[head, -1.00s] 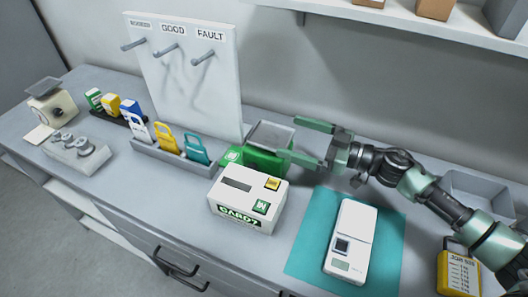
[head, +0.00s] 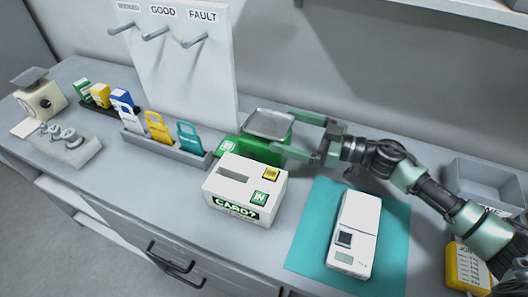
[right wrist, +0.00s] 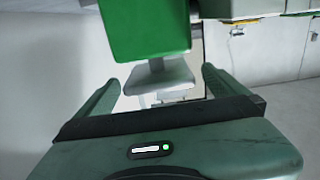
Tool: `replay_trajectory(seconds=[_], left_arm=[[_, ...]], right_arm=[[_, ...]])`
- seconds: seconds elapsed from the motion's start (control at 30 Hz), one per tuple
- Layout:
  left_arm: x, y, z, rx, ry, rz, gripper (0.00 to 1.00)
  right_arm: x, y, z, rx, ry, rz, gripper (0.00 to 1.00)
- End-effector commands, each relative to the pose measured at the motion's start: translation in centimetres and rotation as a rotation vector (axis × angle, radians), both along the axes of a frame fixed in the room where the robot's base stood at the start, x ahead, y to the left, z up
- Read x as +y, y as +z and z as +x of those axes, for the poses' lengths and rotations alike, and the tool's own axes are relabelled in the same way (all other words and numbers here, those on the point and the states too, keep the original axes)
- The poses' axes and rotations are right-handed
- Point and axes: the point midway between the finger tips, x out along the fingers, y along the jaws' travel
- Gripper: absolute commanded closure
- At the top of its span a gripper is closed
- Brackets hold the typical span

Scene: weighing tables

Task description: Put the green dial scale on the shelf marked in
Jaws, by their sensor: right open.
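The green dial scale (head: 262,151) stands on the counter behind the white card box, with a grey pan on top. My right gripper (head: 284,132) is open and reaches in from the right, its fingertips at the scale's right side. In the right wrist view the green body (right wrist: 145,30) and the grey pan show ahead of the open fingers (right wrist: 160,78). I cannot tell whether a finger touches the scale. A green IN tag (head: 227,146) shows at the scale's left. I see no shelf clearly marked in. My left gripper is out of view.
The white card box (head: 245,188) stands in front of the scale. A white scale (head: 354,234) lies on a teal mat (head: 303,247). A tag rack (head: 165,145) and peg board (head: 185,80) are left. A grey bin (head: 480,172) and yellow tag (head: 466,270) are right.

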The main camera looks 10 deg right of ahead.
Motion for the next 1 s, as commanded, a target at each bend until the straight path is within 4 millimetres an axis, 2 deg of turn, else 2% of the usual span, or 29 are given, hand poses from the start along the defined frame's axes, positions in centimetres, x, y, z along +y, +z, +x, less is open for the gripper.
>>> replay_trajectory(seconds=[0.3, 0.47, 0.77, 0.8, 0.87, 1.0], left_arm=[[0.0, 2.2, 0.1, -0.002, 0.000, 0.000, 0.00], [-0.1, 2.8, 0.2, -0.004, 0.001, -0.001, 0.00], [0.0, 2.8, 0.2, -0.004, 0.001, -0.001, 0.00], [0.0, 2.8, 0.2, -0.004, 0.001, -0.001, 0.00], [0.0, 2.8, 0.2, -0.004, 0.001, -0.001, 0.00], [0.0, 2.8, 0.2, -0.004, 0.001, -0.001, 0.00]], right_arm=[[3.3, 1.1, 2.5, -0.002, 0.000, 0.005, 0.00], [5.1, 0.9, 3.8, 0.000, 0.001, 0.004, 0.00], [5.7, 0.6, 4.1, 0.000, 0.001, 0.000, 0.00], [5.7, 0.6, 4.1, 0.000, 0.001, 0.000, 0.03], [5.7, 0.6, 4.1, 0.000, 0.001, 0.000, 0.19], [5.7, 0.6, 4.1, 0.001, 0.001, 0.001, 0.58]])
